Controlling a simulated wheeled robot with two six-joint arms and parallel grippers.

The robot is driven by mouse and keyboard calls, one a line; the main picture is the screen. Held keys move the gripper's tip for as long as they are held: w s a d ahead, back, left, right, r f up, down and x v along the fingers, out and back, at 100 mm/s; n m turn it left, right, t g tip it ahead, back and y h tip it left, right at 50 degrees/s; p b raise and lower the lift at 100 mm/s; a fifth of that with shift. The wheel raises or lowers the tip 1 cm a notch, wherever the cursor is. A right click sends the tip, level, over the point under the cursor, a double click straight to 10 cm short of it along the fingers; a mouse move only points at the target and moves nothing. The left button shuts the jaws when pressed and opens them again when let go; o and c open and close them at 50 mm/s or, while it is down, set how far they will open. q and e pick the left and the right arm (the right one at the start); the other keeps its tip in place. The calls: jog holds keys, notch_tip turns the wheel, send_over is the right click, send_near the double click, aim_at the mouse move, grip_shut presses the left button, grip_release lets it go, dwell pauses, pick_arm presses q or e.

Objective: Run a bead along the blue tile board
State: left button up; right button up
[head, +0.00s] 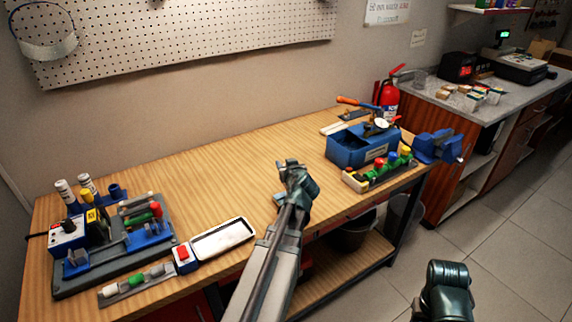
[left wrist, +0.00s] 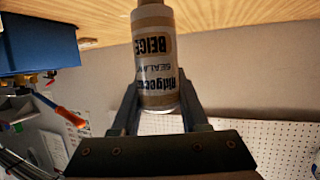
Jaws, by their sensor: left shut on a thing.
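My left gripper (head: 291,170) is over the middle of the wooden bench. In the left wrist view it is shut on a beige sealant tube (left wrist: 155,75), a pale cylinder with "BEIGE" on its label, with one finger on each side. The tube's far end is cut off by the top edge of that view. In the head view the tube is hidden or too small to make out. My right gripper (head: 446,285) hangs over the floor at the lower right, and its fingers cannot be made out. I cannot pick out a blue tile board in either view.
The wooden bench (head: 150,205) has a grey holder (head: 115,262) with several tubes at left and a white tray (head: 222,238) near the front edge. A blue toolbox (head: 352,148) and a blue vise (head: 440,147) stand at right. The middle is clear.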

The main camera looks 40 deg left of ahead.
pick_arm(q)
jog(key=shift+s, duration=0.1)
jog(key=shift+c, duration=0.6)
jog(key=shift+s+a, duration=0.2)
jog(key=shift+s, duration=0.2)
jog(key=shift+s+a, duration=0.15)
jog(key=shift+s, duration=0.25)
jog(key=o, duration=0.4)
jog(key=c, duration=0.4)
jog(key=shift+s+a, duration=0.3)
jog(key=shift+s, duration=0.4)
jog(key=shift+s+a, duration=0.1)
jog(key=shift+s, duration=0.1)
jog(key=shift+r, duration=0.1)
